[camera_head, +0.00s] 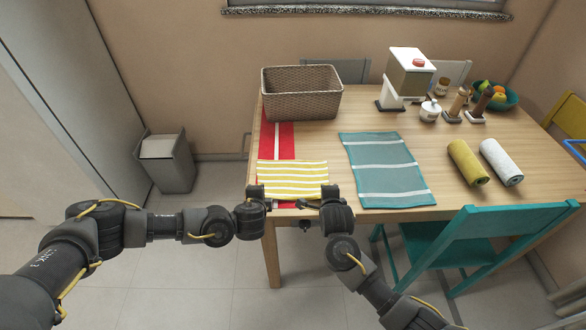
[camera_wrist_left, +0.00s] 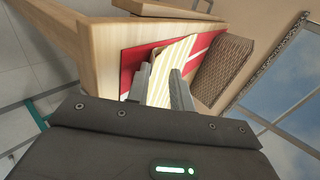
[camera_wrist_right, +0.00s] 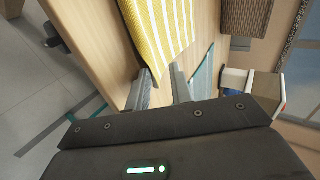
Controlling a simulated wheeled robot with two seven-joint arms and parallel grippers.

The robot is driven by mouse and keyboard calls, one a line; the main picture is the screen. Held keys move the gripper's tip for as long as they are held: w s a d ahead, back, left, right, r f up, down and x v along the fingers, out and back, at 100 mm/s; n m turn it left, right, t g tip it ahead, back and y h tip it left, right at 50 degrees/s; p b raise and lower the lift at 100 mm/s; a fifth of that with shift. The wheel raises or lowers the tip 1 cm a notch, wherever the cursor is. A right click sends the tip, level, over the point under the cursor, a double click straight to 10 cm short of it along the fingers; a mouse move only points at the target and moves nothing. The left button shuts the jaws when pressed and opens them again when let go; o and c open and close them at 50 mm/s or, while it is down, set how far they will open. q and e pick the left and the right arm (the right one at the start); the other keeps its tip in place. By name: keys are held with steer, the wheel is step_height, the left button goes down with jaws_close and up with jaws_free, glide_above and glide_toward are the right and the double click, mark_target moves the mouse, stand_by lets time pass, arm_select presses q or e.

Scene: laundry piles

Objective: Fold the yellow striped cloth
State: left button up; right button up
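The yellow and white striped cloth (camera_head: 292,174) lies flat at the table's front left, on top of a red cloth with a white stripe (camera_head: 286,136). My left gripper (camera_head: 262,190) is at the striped cloth's front left corner. In the left wrist view the gripper's fingers (camera_wrist_left: 161,74) are apart, with the striped cloth (camera_wrist_left: 172,66) showing between and beyond them. My right gripper (camera_head: 317,195) is at its front right corner. In the right wrist view its fingers (camera_wrist_right: 160,80) are apart, near the edge of the striped cloth (camera_wrist_right: 160,30). Contact with the cloth cannot be told.
A wicker basket (camera_head: 300,104) stands behind the cloths. A teal cloth (camera_head: 386,175) lies flat to the right, with yellow (camera_head: 466,162) and white (camera_head: 500,162) rolls beyond it. A dispenser (camera_head: 408,75) stands at the back. A teal chair (camera_head: 480,240) is at the table's front right.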

arm_select(q)
steer(key=o, duration=0.3)
arm_select(e)
steer(key=o, duration=0.3)
arm_select(q)
steer(key=s+r, duration=0.6)
steer(key=r, duration=0.3)
arm_select(e)
steer(key=s+r, duration=0.2)
steer(key=r, duration=0.1)
steer(key=s+r, duration=0.2)
steer(key=r, duration=0.1)
steer(key=s+r, duration=0.2)
steer(key=r, duration=0.1)
